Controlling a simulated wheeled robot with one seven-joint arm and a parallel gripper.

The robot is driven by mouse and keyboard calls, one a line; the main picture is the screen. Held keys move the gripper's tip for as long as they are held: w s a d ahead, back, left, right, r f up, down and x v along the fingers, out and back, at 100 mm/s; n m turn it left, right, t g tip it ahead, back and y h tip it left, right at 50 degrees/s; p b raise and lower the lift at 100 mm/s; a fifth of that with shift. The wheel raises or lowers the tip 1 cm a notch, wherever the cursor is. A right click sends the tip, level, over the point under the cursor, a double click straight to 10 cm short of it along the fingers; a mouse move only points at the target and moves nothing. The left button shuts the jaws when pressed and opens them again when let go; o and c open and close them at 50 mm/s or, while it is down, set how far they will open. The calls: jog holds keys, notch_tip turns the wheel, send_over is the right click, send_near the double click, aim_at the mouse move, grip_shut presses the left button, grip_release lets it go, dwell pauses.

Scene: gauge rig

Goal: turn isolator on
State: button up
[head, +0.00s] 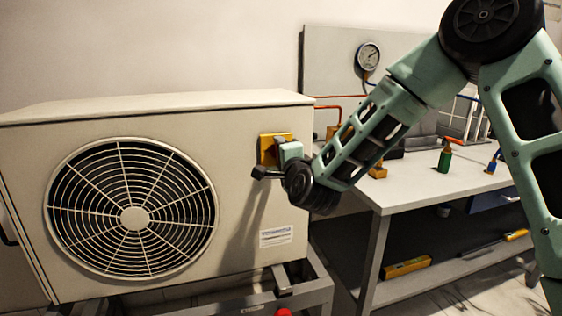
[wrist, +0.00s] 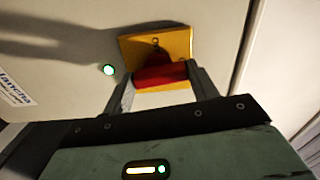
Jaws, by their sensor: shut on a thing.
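The isolator is a yellow plate (head: 268,150) on the upper right of the outdoor unit's front face. In the wrist view, the yellow plate (wrist: 172,46) carries a red handle (wrist: 161,76). My gripper (wrist: 160,84) has its two fingers on either side of the red handle, shut on it. In the head view, my gripper (head: 276,152) is at the plate and hides most of the handle. A small round light (wrist: 109,70) beside the plate shows green-white in the wrist view.
The beige outdoor unit (head: 240,125) with its fan grille (head: 133,207) stands on a metal frame. A pressure gauge (head: 368,56) is on the panel behind.

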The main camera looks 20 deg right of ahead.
jog(key=shift+o, duration=0.2)
jog(key=shift+m, duration=0.7)
jog(key=shift+c, duration=0.2)
jog(key=o, duration=1)
jog(key=s+b, duration=1.1)
jog(key=s, duration=0.6)
jog(key=shift+s, duration=0.2)
